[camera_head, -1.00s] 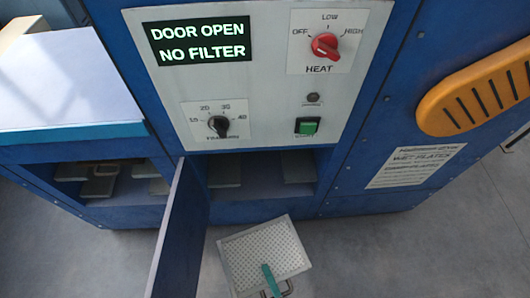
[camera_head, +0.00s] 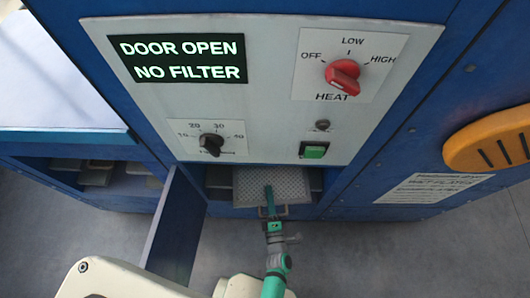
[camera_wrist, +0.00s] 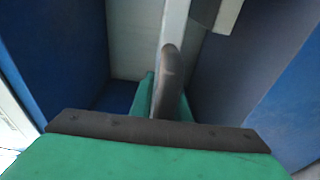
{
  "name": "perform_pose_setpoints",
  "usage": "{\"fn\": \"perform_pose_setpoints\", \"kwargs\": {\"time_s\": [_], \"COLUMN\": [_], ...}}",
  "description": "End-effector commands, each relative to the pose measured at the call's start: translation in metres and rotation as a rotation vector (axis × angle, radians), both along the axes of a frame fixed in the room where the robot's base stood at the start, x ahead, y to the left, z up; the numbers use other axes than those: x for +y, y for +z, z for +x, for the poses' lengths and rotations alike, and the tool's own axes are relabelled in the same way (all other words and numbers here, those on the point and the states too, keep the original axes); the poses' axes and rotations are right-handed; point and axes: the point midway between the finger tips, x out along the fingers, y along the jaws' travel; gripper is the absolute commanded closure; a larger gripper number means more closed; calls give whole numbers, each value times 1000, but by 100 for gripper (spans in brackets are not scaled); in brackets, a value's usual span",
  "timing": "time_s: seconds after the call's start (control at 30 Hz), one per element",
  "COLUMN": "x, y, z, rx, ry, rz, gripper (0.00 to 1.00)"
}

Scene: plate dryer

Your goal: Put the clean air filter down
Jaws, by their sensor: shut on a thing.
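The air filter (camera_head: 262,187) is a pale perforated panel with a wire handle on its near edge. In the head view its far part is inside the open lower bay (camera_head: 220,180) of the blue dryer, with its near edge at the bay's mouth. My gripper (camera_head: 268,203) is shut on the filter's handle. In the wrist view my green gripper fingers (camera_wrist: 165,95) close around a grey bar of the handle (camera_wrist: 168,70). Whether the filter touches the bay floor cannot be told. The display (camera_head: 177,59) reads "DOOR OPEN NO FILTER".
The bay's blue door (camera_head: 175,230) hangs open to the left of my gripper. A shelf bay with several flat pieces (camera_head: 97,173) is at the far left. Above are the red heat knob (camera_head: 342,77), black timer knob (camera_head: 211,143) and green button (camera_head: 314,151). The floor at right is clear.

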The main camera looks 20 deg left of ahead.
Motion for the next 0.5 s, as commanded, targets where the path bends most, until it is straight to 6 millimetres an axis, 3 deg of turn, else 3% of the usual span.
{"fn": "perform_pose_setpoints", "kwargs": {"time_s": [0.03,0.2,0.3,0.5], "x": [13,45,58,69], "y": [12,34,44,42], "z": [27,86,107,123], "rx": [-11,-6,-4,1], "ry": [-22,-81,-98,-109], "rz": [5,3,2,0], "gripper": [100,100,100,100]}}
